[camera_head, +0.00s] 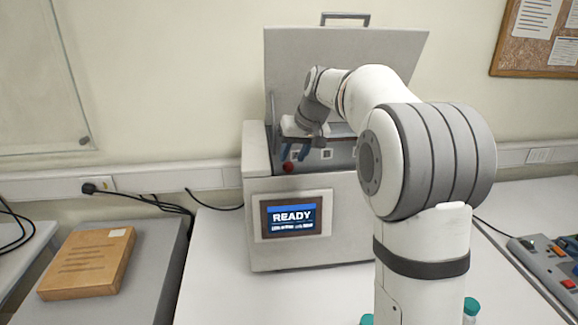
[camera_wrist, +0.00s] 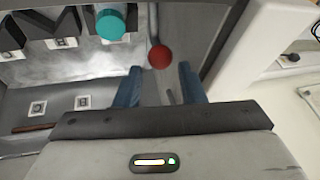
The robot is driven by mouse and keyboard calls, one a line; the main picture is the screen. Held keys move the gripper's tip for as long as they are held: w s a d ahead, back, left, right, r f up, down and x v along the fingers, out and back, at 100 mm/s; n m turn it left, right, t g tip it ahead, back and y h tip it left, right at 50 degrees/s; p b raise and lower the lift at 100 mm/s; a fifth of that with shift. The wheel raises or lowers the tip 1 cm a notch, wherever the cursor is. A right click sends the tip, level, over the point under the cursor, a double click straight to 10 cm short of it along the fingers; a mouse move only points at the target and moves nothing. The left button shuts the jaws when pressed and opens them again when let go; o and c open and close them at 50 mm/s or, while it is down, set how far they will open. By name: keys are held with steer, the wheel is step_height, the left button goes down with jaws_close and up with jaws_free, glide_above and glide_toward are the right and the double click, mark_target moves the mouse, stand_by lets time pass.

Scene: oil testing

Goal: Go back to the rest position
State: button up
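My gripper (camera_head: 295,152) is over the front left of the open chamber of a grey testing machine (camera_head: 352,225). In the wrist view its two blue fingers (camera_wrist: 158,76) stand apart with nothing held between them. A red ball-shaped knob (camera_wrist: 160,57) shows just beyond the fingertips; it also shows below the gripper in the head view (camera_head: 288,167). A teal cap (camera_wrist: 110,24) sits inside the machine, apart from the fingers. The machine's lid (camera_head: 345,55) is raised, and its screen (camera_head: 291,216) reads READY. My arm hides the chamber's right part.
Teal-capped bottles (camera_head: 471,306) stand on the white table at the front, partly hidden by my arm. A wooden box (camera_head: 88,263) lies on the grey surface at left. A grey control device (camera_head: 555,262) sits at right. The table left of the machine is clear.

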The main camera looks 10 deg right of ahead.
steer(key=shift+v, duration=1.2)
steer(key=s+d+m+h+p, duration=0.1)
steer(key=s+h+p, duration=0.15)
steer(key=s, duration=1.65)
steer(key=s+d+f+p, duration=0.1)
steer(key=s+f, duration=0.2)
steer(key=s, duration=0.5)
steer(key=s+d+f, duration=0.1)
steer(key=s+f, duration=0.2)
steer(key=s, duration=0.5)
steer(key=shift+f+m+p, duration=0.25)
steer(key=shift+m+p, duration=0.15)
steer(key=shift+d+h, duration=0.1)
steer(key=shift+h, duration=0.15)
steer(key=shift+c, duration=0.2)
